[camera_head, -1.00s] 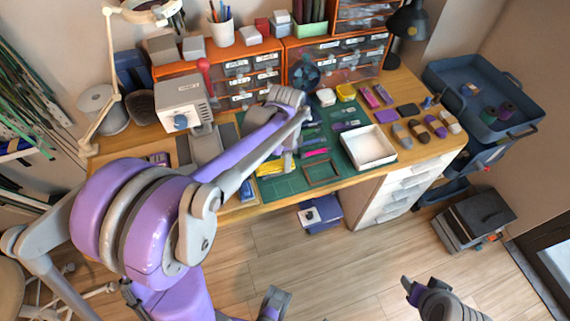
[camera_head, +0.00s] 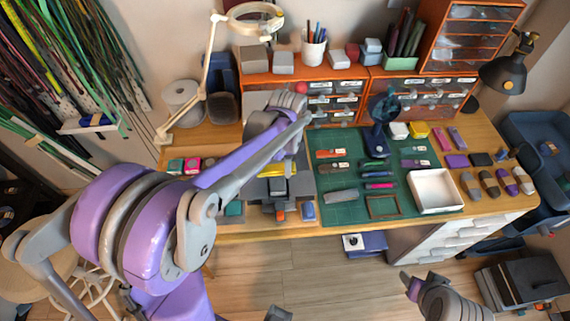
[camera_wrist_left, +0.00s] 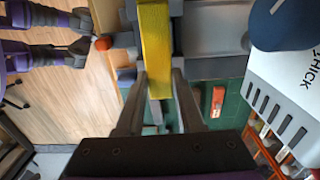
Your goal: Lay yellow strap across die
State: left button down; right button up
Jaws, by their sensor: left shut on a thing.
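The yellow strap (camera_head: 282,171) lies across a dark grey tool (camera_head: 277,190) left of the green mat; it also shows in the left wrist view (camera_wrist_left: 155,45). My left gripper (camera_wrist_left: 160,88) is shut on the strap near one end, above that tool. The die seems to be part of this grey tool (camera_wrist_left: 212,30), but I cannot single it out. I cannot tell whether the strap touches it. In the head view my left arm partly covers the strap. My right gripper (camera_head: 412,287) is low in the head view, away from the table; its jaw state is unclear.
A pale machine with vents and a blue knob (camera_wrist_left: 285,90) stands close to my left gripper. The green mat (camera_head: 340,211) holds several small tools, a frame and a white tray (camera_head: 435,208). Orange drawer units (camera_head: 480,40) stand behind. A lamp (camera_head: 505,72) is at the right.

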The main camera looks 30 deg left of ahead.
pick_arm(q)
jog(key=shift+d+f+b, duration=0.1)
jog(key=shift+f+b, duration=0.4)
jog(key=shift+f, duration=0.45)
jog(key=shift+f+b, duration=1.4)
jog(key=shift+f, duration=0.85)
pick_arm(e)
jog(key=shift+s+f, duration=0.25)
jog(key=shift+f, duration=0.55)
jog(key=shift+s+f, duration=0.2)
jog(key=shift+f, duration=0.55)
jog(key=shift+s+f, duration=0.25)
jog(key=shift+f, duration=0.55)
pick_arm(q)
jog(key=shift+f, duration=0.25)
pick_arm(e)
jog(key=shift+f, duration=0.3)
pick_arm(q)
jog(key=shift+c, duration=2.3)
grip_release()
notch_tip(320, 180, up, 11)
jog(key=shift+f, duration=0.1)
pick_arm(e)
jog(key=shift+r, duration=0.55)
